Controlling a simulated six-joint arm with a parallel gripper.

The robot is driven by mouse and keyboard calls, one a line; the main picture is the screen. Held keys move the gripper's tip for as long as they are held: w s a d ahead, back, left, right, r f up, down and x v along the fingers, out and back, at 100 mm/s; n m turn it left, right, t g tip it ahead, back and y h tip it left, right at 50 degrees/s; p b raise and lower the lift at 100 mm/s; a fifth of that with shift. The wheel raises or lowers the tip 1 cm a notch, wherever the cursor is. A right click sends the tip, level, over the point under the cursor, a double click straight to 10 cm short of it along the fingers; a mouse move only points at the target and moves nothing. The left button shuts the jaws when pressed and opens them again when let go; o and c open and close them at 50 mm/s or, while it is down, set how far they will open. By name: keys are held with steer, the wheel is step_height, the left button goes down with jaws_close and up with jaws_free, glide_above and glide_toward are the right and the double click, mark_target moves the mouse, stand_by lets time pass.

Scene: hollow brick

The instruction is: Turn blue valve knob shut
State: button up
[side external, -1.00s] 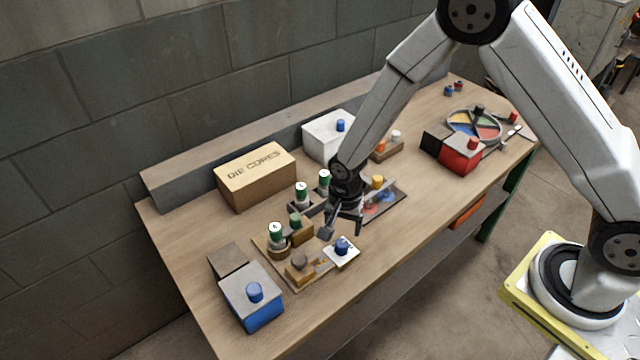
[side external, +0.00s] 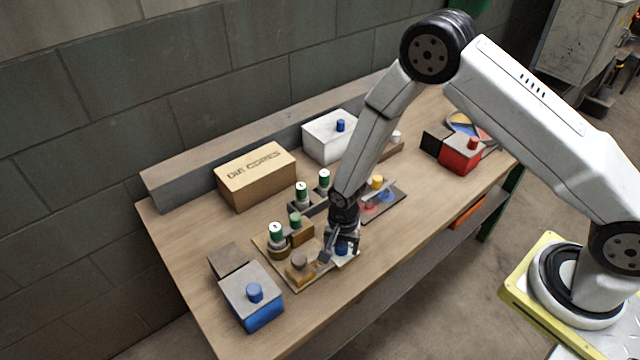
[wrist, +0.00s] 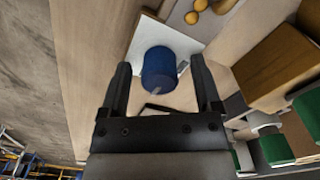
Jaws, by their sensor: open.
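The blue valve knob (side external: 342,248) stands on a small white plate (side external: 349,261) near the front edge of the bench. In the wrist view the knob (wrist: 158,72) is a blue cylinder with a pale pointer mark on its near side. My gripper (wrist: 160,65) is open, with one finger on each side of the knob and visible gaps between. In the side view my gripper (side external: 335,250) points down over the plate and partly hides the knob. The white plate (wrist: 150,35) shows behind the knob in the wrist view.
A blue box with a blue knob (side external: 252,310) is at front left. A dark board (side external: 398,202) lies to the right. A cardboard box (side external: 256,178) stands behind.

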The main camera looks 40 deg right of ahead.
jaws_close()
stand_by(0.3)
steer(key=shift+n, duration=0.3)
steer(key=n, duration=0.8)
steer(key=shift+n, duration=0.3)
steer(key=n, duration=0.4)
steer(key=shift+n, duration=0.3)
steer(key=n, duration=0.4)
steer(key=shift+d, duration=0.1)
